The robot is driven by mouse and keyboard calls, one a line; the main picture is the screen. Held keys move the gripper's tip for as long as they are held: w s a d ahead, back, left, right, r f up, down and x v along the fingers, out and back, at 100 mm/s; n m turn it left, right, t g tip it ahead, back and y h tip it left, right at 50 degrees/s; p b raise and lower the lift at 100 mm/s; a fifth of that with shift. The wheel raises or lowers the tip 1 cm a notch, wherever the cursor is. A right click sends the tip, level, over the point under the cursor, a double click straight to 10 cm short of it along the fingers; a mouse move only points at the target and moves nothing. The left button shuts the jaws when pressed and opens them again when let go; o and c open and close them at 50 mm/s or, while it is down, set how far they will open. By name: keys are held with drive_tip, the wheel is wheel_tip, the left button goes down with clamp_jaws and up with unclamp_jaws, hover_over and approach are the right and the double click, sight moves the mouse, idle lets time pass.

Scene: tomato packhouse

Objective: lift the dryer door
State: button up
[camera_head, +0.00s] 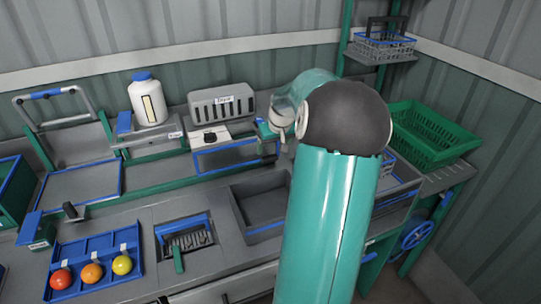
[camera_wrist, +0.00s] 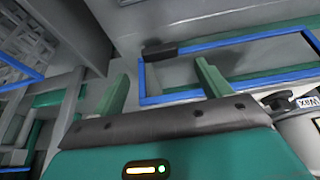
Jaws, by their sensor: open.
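The dryer (camera_head: 221,105) is a grey slotted box with a label, at the back of the bench in the head view. Below it is the dryer door (camera_head: 232,156), a panel with a blue frame that looks lowered. In the wrist view the blue-framed door (camera_wrist: 240,40) lies beyond my fingers, with a dark handle-like block (camera_wrist: 160,50) on its edge. My gripper (camera_wrist: 161,72) is open, with nothing between its two green fingers. In the head view, my gripper (camera_head: 268,130) is by the door's right end, mostly hidden by my arm. I cannot tell whether it touches the door.
A wax unit (camera_head: 174,135) with a white bottle (camera_head: 148,100) stands left of the door. A sunken grey bin (camera_head: 262,208) is in front. A blue tray (camera_head: 95,263) holds tomatoes at front left. A green crate (camera_head: 425,135) and wire basket (camera_head: 385,45) are right.

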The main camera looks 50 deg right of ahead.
sight(270, 157)
drive_tip(key=x, duration=0.6)
drive_tip(key=shift+w+f, duration=0.1)
drive_tip(key=shift+f, duration=0.1)
drive_tip(key=c, duration=1.4)
